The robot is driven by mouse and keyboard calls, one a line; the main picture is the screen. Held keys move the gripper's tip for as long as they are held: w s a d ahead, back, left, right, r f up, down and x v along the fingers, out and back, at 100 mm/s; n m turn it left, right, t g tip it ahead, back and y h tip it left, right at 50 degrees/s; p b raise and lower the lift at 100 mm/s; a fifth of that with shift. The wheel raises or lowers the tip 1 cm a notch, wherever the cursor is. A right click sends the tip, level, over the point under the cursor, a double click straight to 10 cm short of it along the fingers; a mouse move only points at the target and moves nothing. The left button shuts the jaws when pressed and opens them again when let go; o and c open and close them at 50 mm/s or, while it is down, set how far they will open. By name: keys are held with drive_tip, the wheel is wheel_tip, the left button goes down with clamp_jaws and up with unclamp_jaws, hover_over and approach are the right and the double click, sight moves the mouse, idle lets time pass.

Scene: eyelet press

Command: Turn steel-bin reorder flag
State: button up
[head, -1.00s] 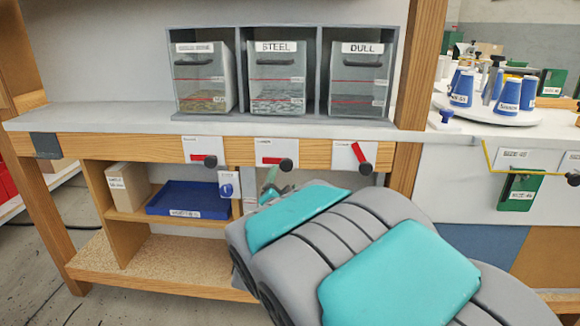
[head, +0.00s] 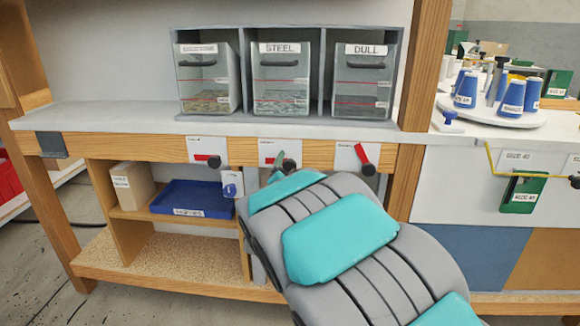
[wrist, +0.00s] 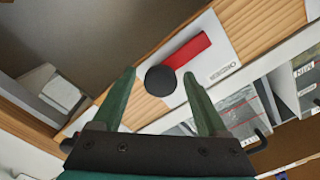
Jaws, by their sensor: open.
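The steel-bin reorder flag (head: 268,161) is a red bar on a black round knob (head: 289,165). It sits on a white card on the wooden rail below the STEEL bin (head: 281,82). The bar lies roughly level, pointing left of the knob. In the wrist view the red flag (wrist: 190,50) and its knob (wrist: 160,80) show between and beyond the green fingers of my gripper (wrist: 159,75). The gripper is open and empty. In the head view a green finger (head: 279,158) overlaps the card; my arm hides the rest. I cannot tell whether it touches the knob.
A flag (head: 208,160) to the left lies level; the flag (head: 361,153) under the DULL bin (head: 362,80) is tilted. A blue tray (head: 190,200) and a cardboard box (head: 132,187) sit on the shelf below. Blue spools (head: 512,97) stand on the right.

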clamp_jaws()
idle(0.5)
drive_tip(key=shift+f, duration=0.1)
idle(0.8)
